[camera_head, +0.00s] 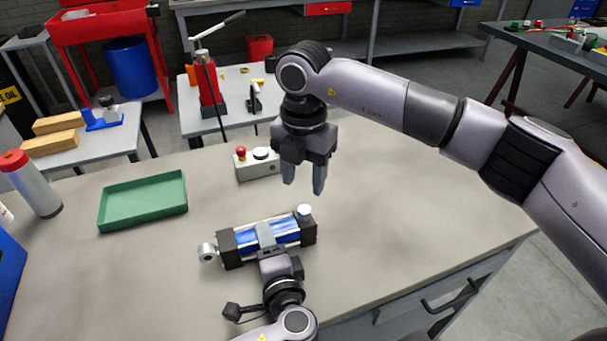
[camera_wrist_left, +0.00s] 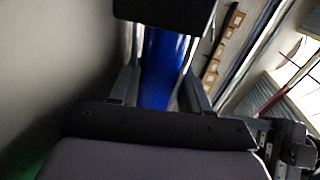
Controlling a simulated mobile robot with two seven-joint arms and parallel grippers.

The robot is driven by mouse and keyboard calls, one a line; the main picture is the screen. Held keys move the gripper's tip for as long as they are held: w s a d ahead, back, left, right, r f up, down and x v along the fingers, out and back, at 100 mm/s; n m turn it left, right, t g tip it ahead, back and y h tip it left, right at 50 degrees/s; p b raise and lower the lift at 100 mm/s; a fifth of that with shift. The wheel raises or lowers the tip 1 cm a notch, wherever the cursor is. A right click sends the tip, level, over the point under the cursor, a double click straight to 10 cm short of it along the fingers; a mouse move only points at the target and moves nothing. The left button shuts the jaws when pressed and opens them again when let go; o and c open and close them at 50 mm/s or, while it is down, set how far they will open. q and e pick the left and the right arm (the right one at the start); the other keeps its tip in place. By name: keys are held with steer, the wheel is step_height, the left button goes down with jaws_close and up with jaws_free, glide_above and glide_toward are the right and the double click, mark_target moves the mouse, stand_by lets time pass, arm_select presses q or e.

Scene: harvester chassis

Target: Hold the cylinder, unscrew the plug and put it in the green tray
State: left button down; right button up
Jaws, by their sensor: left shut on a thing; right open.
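The blue cylinder (camera_head: 285,233) with black end blocks lies on the table, its metal rod eye (camera_head: 208,252) to the left. My left gripper (camera_head: 266,238) is shut on its middle; the blue body also shows between the fingers in the left wrist view (camera_wrist_left: 160,75). The plug (camera_head: 304,211) is a pale round cap on top of the right end block. My right gripper (camera_head: 304,187) is open and empty, pointing down above the table, a little behind the plug. The green tray (camera_head: 143,223) lies empty to the left, behind the cylinder.
A grey control box (camera_head: 257,165) with a red button stands behind the cylinder. The table to the right of the cylinder is clear.

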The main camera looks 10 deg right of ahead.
mark_target(304, 209)
steer(key=m, duration=0.6)
steer(key=shift+m, duration=0.3)
steer(key=m, duration=0.6)
steer(key=shift+f, duration=4.05)
jaws_close()
